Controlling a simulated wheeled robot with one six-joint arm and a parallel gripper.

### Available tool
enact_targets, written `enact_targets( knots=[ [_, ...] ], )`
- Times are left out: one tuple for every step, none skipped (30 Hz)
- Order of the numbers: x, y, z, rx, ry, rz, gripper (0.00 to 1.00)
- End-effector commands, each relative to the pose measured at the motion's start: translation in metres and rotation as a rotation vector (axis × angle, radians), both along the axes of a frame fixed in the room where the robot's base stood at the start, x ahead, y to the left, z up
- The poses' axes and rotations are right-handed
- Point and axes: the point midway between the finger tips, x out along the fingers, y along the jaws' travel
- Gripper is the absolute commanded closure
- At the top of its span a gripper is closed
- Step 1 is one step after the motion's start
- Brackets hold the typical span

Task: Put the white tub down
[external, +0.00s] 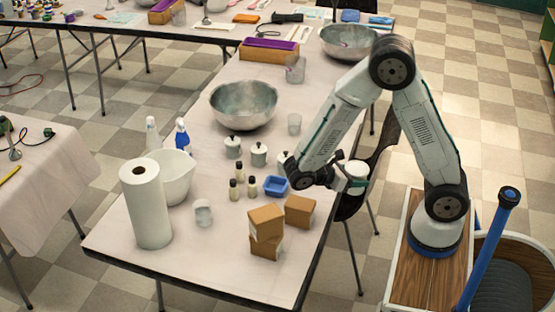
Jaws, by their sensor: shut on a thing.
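The white tub (356,171) is held by my gripper (346,172) at the right edge of the near table, on the side toward my base. The gripper is shut on it, and dark fingers show around its side. The tub looks upright and raised, beyond or over the table edge; its exact height is hard to tell. Other white lidded tubs stand on the table, one (232,147) left of another (259,154), and a third (284,162) is partly hidden by my wrist.
A dark chair (384,150) stands right of the table. The front-left tabletop is partly clear.

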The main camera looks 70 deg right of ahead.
Motion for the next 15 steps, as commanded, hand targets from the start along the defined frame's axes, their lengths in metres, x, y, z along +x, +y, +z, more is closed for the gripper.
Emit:
enact_targets(
  knots=[
    [-0.012, -0.006, -0.002, 0.0, 0.002, -0.122, 0.67],
    [-0.018, -0.008, -0.002, 0.0, 0.002, -0.194, 0.67],
    [-0.027, -0.009, -0.003, 0.0, 0.001, -0.288, 0.67],
    [-0.032, -0.01, -0.004, 0.001, 0.002, -0.361, 0.67],
    [-0.038, -0.01, -0.004, 0.001, 0.0, -0.432, 0.67],
    [-0.044, -0.01, -0.004, 0.001, 0.0, -0.526, 0.67],
    [-0.049, -0.009, -0.004, -0.001, 0.001, -0.598, 0.67],
    [-0.053, -0.008, -0.004, 0.0, 0.001, -0.669, 0.67],
    [-0.058, -0.007, -0.004, 0.0, 0.001, -0.763, 0.67],
    [-0.061, -0.006, -0.003, 0.001, 0.0, -0.834, 0.67],
    [-0.063, -0.005, -0.003, 0.0, 0.0, -0.905, 0.67],
    [-0.066, -0.003, -0.002, 0.0, 0.0, -0.999, 0.67],
    [-0.067, -0.002, -0.001, 0.001, -0.001, -1.071, 0.67],
    [-0.068, -0.001, 0.0, 0.0, -0.002, -1.142, 0.67],
    [-0.069, 0.001, 0.001, 0.0, -0.001, -1.238, 0.67]
  ],
)
